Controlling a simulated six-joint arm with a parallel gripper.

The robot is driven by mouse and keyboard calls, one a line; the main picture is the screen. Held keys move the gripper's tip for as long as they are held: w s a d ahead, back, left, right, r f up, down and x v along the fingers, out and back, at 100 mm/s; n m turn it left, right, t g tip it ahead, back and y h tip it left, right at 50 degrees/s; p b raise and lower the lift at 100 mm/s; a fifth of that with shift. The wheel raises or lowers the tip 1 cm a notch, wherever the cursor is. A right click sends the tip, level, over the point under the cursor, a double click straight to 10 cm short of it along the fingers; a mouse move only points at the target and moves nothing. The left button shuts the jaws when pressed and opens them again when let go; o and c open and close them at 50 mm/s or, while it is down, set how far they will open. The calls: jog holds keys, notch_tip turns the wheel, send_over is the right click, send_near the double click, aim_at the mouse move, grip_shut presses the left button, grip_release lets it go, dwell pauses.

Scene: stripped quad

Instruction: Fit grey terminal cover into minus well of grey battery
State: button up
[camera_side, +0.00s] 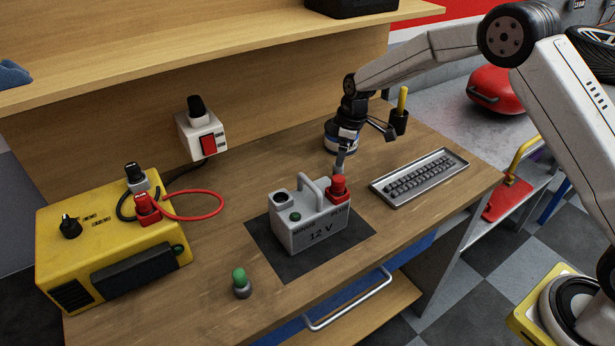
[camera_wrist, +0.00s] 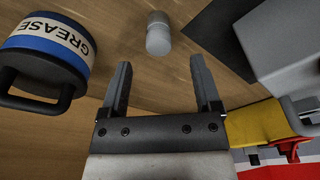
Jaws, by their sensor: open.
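The grey battery (camera_side: 312,222), marked 12 V, stands upright on a dark mat. Its minus well (camera_side: 281,197) shows as a dark round opening at the left; a red cover (camera_side: 338,188) sits at the plus side. In the wrist view, a small grey cylinder (camera_wrist: 158,34), which looks like the grey terminal cover, stands on the wood beyond my fingertips. I cannot make it out clearly in the side view. My gripper (camera_side: 365,145) is open and empty, behind the battery near the grease can. Its two fingers (camera_wrist: 163,82) show apart in the wrist view, the cylinder beyond the gap between them.
The grease can (camera_wrist: 45,55) stands close by my left finger in the wrist view. A yellow charger (camera_side: 115,240) with a red cable stands left. A green-topped grey piece (camera_side: 241,284) stands at the front.

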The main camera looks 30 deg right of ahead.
aim_at(338, 171)
jog(key=shift+w+a+f, duration=0.1)
jog(key=shift+w+f, duration=0.05)
jog(key=shift+f, duration=1.15)
jog(key=shift+w+a+f, duration=0.1)
jog(key=shift+w+f, duration=0.05)
jog(key=shift+f, duration=1.1)
grip_shut()
jog(key=shift+r, duration=0.15)
